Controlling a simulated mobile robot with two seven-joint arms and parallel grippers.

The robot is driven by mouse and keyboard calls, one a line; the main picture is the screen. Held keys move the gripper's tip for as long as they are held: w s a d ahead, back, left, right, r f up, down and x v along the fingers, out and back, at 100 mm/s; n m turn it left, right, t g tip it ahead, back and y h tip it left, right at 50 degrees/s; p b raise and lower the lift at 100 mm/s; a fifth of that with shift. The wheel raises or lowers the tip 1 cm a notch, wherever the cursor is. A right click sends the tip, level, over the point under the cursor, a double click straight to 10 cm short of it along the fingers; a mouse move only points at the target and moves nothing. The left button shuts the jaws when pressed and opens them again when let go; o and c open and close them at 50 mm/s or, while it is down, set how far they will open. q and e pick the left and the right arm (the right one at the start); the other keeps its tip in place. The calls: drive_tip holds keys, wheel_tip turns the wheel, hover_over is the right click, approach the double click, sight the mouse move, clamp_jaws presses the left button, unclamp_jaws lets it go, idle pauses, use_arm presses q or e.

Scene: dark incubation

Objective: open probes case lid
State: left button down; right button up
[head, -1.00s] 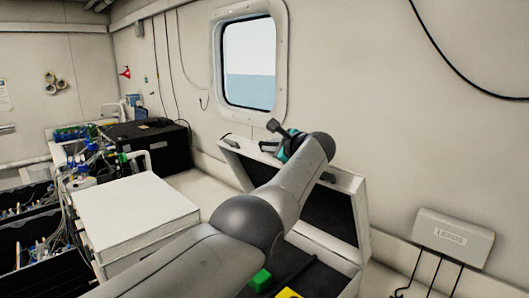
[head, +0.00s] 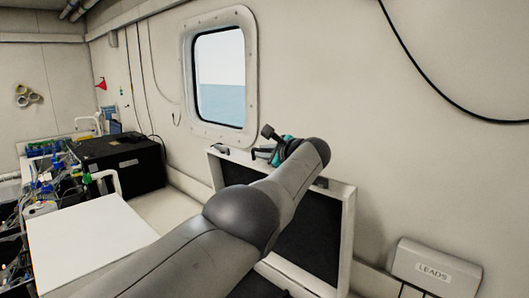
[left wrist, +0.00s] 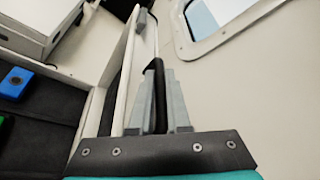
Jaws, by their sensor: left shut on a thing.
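The probes case lid (head: 347,240) stands raised and steep near the wall below the window, a white frame with a dark inner panel. My left gripper (head: 264,153) is at its upper edge. In the left wrist view, the fingers (left wrist: 158,100) are shut on a black handle (left wrist: 158,68) beside the lid's white edge (left wrist: 122,75). My left arm covers much of the lid and case in the head view. The dark case inside (left wrist: 45,115) shows in the left wrist view with a blue block (left wrist: 16,83). My right gripper is out of view.
A white box (head: 85,240) stands left of my arm, with a black case (head: 115,160) behind it. A box marked LEADS (head: 436,270) is at the right wall. The window (head: 220,75) is above the lid. Cables and gear crowd the far left.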

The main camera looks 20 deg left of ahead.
use_arm(q)
drive_tip(key=shift+f, duration=0.2)
drive_tip(key=c, duration=0.9)
unclamp_jaws()
drive_tip(key=shift+r, duration=0.1)
drive_tip(key=shift+d, duration=0.1)
drive_tip(key=shift+s+d+r, duration=0.2)
drive_tip(key=shift+d, duration=0.2)
drive_tip(key=shift+s+d+r, duration=0.1)
drive_tip(key=shift+s+d, duration=0.35)
drive_tip(key=shift+b+v, duration=1.45)
drive_tip(key=shift+v, duration=5)
drive_tip(key=shift+r, duration=0.1)
